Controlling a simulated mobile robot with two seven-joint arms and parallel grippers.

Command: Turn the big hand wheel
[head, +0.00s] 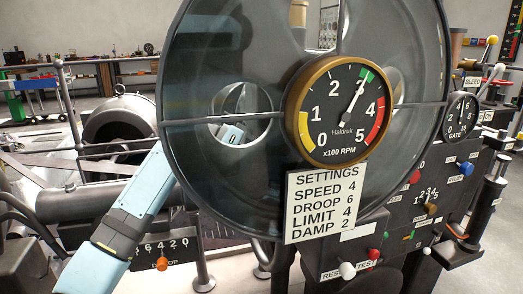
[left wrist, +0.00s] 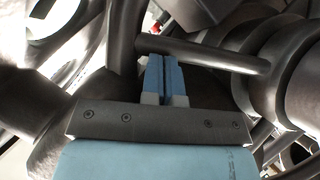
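A big round dark disc or wheel (head: 225,75) with a wide rim and thin crossing bars fills the middle of the head view. I cannot tell for sure that it is the hand wheel. My left arm comes in from the lower left and passes behind it; a light blue part shows through its round opening. In the left wrist view, my left gripper (left wrist: 165,80) has its two blue fingers close together, with only a thin slit between them. Their tips are at a dark bar (left wrist: 215,55); whether they touch it is unclear. My right gripper is not seen.
A round RPM gauge (head: 343,110) and a SETTINGS plate (head: 325,203) stand in front of the disc. A control panel (head: 400,215) with coloured knobs is at right. Pipes and a dark cylinder (head: 120,125) are at left. A workbench (head: 110,68) stands behind.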

